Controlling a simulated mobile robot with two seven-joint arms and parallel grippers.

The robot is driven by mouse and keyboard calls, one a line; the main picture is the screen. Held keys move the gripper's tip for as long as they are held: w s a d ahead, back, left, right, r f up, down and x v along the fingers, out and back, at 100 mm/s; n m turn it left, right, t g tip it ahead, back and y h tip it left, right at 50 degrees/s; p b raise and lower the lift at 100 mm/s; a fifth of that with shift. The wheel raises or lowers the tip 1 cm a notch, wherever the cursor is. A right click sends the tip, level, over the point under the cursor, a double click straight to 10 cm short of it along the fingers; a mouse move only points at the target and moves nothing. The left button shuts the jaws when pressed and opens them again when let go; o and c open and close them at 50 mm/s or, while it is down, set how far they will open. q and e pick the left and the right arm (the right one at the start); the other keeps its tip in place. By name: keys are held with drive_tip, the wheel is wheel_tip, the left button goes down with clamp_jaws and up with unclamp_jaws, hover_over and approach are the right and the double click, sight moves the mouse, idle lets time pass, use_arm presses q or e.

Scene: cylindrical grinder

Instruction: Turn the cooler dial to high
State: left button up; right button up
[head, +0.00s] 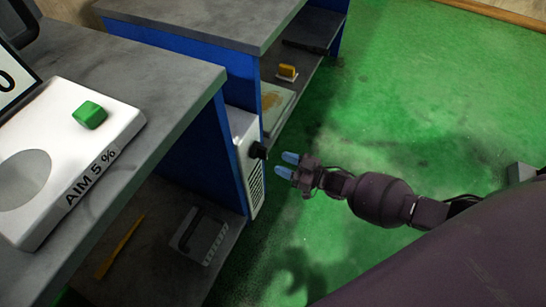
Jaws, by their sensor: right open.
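The cooler (246,160) is a white box with a slotted vent, set against the blue side of the bench. Its dial (258,150) is a small black knob that sticks out near the top of its right face. Which setting the dial points to is too small to tell. My right gripper (287,165) is open, with two blue fingertips pointing left toward the dial. The fingertips appear a little to the right of the dial, with a small gap in the picture. My left gripper is not in view.
A grey-topped bench (170,75) fills the left, with a white scale-like device (125,125) and a green cube (90,114) on it. A lower shelf holds a dark box (201,236) and a yellow tool (120,247). The green floor (430,100) at right is mostly clear.

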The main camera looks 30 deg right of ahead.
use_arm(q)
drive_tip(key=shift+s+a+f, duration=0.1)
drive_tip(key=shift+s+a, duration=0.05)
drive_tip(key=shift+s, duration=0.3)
use_arm(e)
drive_tip(key=v, duration=0.4)
drive_tip(key=shift+s+d, duration=0.15)
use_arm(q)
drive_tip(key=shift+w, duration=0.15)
